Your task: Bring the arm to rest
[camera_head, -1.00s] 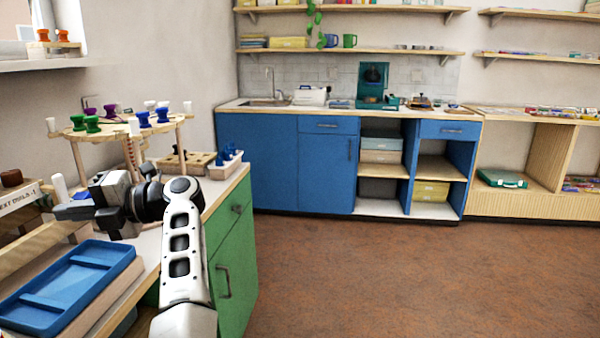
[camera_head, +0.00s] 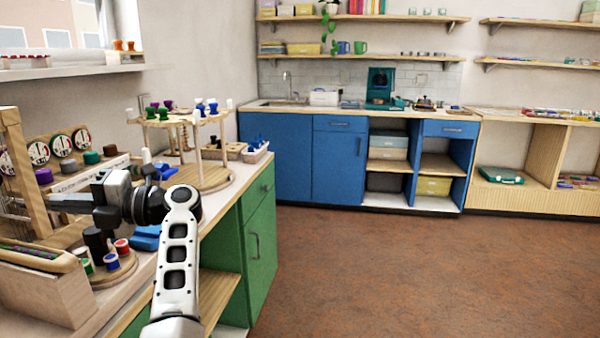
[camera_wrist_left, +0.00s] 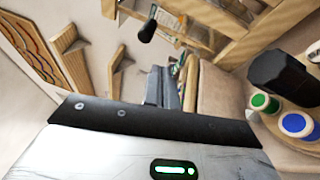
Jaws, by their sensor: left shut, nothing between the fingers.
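My left arm (camera_head: 178,255) rises from the bottom of the head view and bends at a black wrist joint. My left gripper (camera_head: 62,201) points left over the counter, close to a wooden frame. Its fingers are shut and hold nothing. In the left wrist view the gripper's dark grey fingers (camera_wrist_left: 168,88) show past the pale wrist housing. My right gripper is in neither view.
A wooden stand with colored pegs (camera_head: 182,117) stands behind the wrist. Red, green and blue spools (camera_head: 111,261) and a wooden box (camera_head: 60,290) are below the gripper. A green cabinet (camera_head: 258,237) carries the counter. Open floor (camera_head: 400,270) lies to the right.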

